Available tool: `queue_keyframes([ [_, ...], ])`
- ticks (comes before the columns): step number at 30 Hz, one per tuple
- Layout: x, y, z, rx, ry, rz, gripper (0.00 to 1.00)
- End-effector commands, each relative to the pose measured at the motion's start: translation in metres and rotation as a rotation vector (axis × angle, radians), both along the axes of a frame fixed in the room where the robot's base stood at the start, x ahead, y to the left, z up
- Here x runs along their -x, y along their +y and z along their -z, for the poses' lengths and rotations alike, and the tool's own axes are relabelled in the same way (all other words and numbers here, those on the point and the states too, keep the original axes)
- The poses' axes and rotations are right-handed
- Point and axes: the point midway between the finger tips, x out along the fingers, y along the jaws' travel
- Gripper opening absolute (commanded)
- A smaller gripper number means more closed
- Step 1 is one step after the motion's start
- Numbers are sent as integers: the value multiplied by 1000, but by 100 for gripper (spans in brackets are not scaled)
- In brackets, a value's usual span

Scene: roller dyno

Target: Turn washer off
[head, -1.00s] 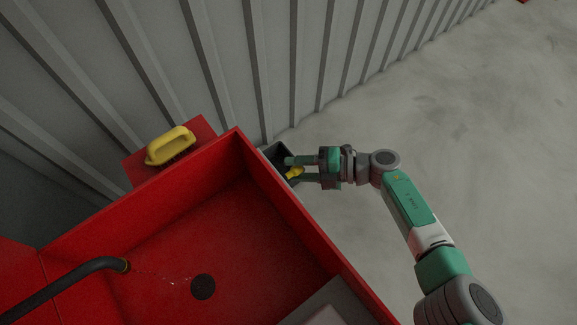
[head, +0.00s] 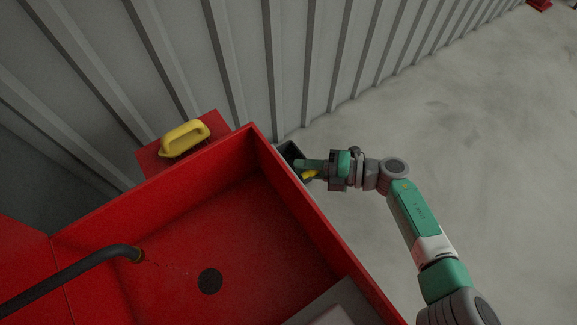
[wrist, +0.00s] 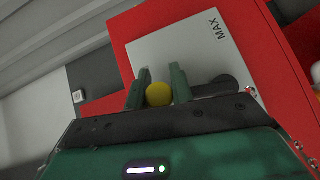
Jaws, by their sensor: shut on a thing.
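The washer (head: 190,230) is a red open basin with a dark round drain and a black hose (head: 75,272) bending over it. Outside its right wall is a grey box or panel (head: 290,152) with a small yellow knob or lever end (head: 310,174). My gripper (head: 306,168) reaches to it from the right. In the wrist view, the fingers (wrist: 159,88) are shut on the yellow knob (wrist: 159,94), which looks round from here. Behind it is a pale panel (wrist: 170,55) marked MAX, with a dark cylindrical part beside the right finger. The knob's base is hidden.
A yellow-handled brush (head: 184,138) sits on a red shelf (head: 150,160) at the washer's back. A corrugated grey wall (head: 290,60) runs close behind the washer and gripper. Open concrete floor (head: 470,140) lies to the right.

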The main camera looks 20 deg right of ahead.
Motion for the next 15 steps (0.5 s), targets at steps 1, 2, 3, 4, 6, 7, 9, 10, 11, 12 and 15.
queue_keyframes([
  [1,7,-5,6,-19,-67,12,0],
  [2,9,-4,5,-25,-105,9,0],
  [3,11,-4,3,-30,-145,7,0],
  [4,13,-3,2,-34,-164,5,0],
  [6,15,-4,-2,-35,-192,5,0],
  [7,15,-4,-3,-35,-196,4,0],
  [9,15,-4,-4,-35,-196,4,0],
  [10,15,-4,-4,-34,-196,4,0],
  [11,15,-4,-4,-34,-196,4,0],
  [12,15,-4,-4,-34,-196,4,0],
  [15,15,-4,-4,-35,-195,4,31],
])
